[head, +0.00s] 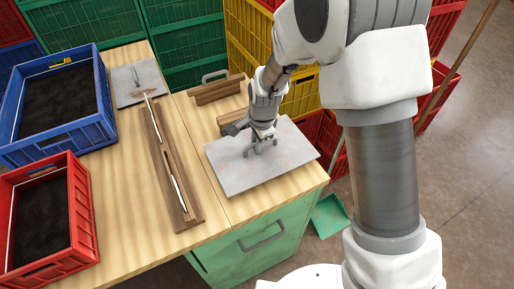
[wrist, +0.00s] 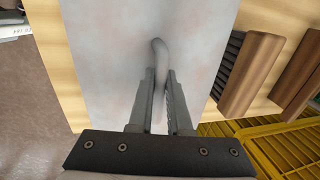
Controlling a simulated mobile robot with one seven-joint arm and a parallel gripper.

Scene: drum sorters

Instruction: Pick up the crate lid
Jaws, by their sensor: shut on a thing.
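The crate lid (head: 235,170) is a flat grey rectangular sheet at the right end of the wooden bench, near its front corner. A grey bar handle stands up from its middle. My gripper (head: 262,146) is over the middle of the lid, shut on the handle. In the wrist view my gripper (wrist: 160,100) has its two fingers on either side of the curved handle (wrist: 159,58), with the pale lid (wrist: 100,60) filling the middle behind it. I cannot tell whether the lid touches the bench or is slightly raised.
A blue crate (head: 60,140) and a red crate (head: 82,215) with dark contents stand on the left of the bench. A long wooden rack (head: 165,160) lies left of the lid. Brown wooden brushes (wrist: 250,75) lie close beside the lid. Yellow crates (head: 302,95) are stacked behind.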

